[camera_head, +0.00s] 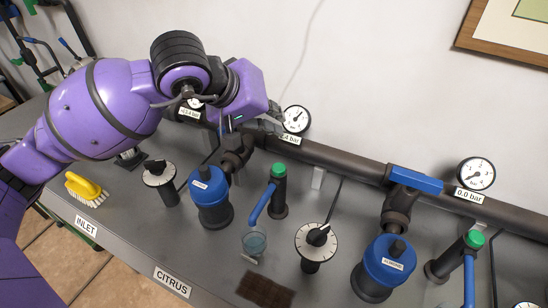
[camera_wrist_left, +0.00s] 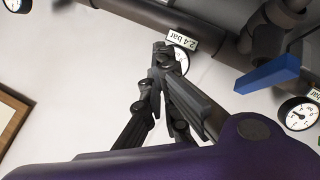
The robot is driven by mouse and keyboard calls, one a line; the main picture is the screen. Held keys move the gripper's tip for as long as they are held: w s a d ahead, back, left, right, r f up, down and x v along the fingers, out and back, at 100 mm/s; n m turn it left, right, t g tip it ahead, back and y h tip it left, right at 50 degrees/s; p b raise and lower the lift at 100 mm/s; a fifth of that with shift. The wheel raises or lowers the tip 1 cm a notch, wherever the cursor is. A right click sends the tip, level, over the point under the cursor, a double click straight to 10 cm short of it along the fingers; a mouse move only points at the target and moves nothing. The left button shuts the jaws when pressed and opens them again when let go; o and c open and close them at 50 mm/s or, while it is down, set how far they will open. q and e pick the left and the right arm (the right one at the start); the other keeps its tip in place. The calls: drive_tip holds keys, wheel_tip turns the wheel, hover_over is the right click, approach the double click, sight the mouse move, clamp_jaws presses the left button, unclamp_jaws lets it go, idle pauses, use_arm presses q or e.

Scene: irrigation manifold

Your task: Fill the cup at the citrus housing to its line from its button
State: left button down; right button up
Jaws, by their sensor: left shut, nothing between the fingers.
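The citrus housing (camera_head: 210,196), a blue canister with a black base and a small label, stands below the pipe behind the CITRUS sign (camera_head: 172,283). To its right is a black post with a green button (camera_head: 278,169) and a blue spout (camera_head: 262,204). A clear cup (camera_head: 254,241) stands under the spout. It looks bluish inside; I cannot make out its line or level. My left gripper (camera_head: 270,122) is shut and empty, up by the pipe near the 2.4 bar gauge (camera_head: 296,119), above the button. Its closed fingers (camera_wrist_left: 161,58) show in the left wrist view. My right gripper is not in view.
The pipe (camera_head: 330,158) runs along the wall with a blue lever (camera_head: 416,180) and a 0.0 bar gauge (camera_head: 476,173). Dials (camera_head: 159,173) (camera_head: 317,241) flank the citrus station. Another blue housing (camera_head: 388,262) stands right. A yellow brush (camera_head: 86,187) and dark mat (camera_head: 265,290) lie on the bench.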

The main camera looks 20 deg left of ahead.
use_arm(q)
drive_tip(key=shift+w+r, duration=0.1)
drive_tip(key=shift+r, duration=0.1)
drive_tip(key=b, duration=0.4)
hover_over(279, 169)
drive_tip(key=w+a, duration=0.2)
wheel_tip(279, 169, down, 8)
drive_tip(key=shift+d+f, duration=0.15)
drive_tip(key=shift+f, duration=0.35)
drive_tip(key=shift+r, duration=0.1)
